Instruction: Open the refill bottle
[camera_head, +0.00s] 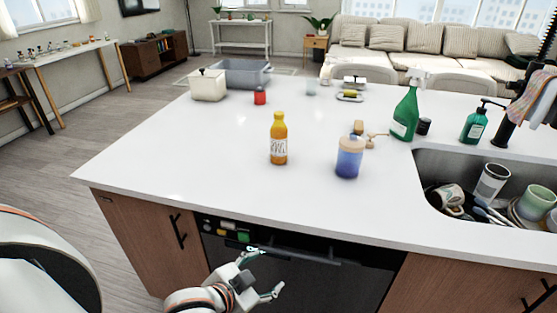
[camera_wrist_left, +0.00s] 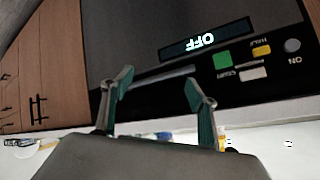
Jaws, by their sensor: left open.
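An orange bottle (camera_head: 279,143) with a yellow cap and a white label stands upright on the white island counter (camera_head: 200,150). Its cap is on; I take it for the refill bottle, though its label is too small to read. My left gripper (camera_head: 269,272) is open and empty in front of the dishwasher, below the counter edge and apart from the bottle. In the left wrist view the open fingers (camera_wrist_left: 160,80) face the dishwasher panel (camera_wrist_left: 210,55). My right gripper is not in view.
A blue jar (camera_head: 349,158) with a tan lid stands right of the bottle. A green spray bottle (camera_head: 406,112) and a soap dispenser (camera_head: 473,124) stand by the sink (camera_head: 430,168), which holds dishes. A small red container (camera_head: 260,96) is behind. The counter's front left is clear.

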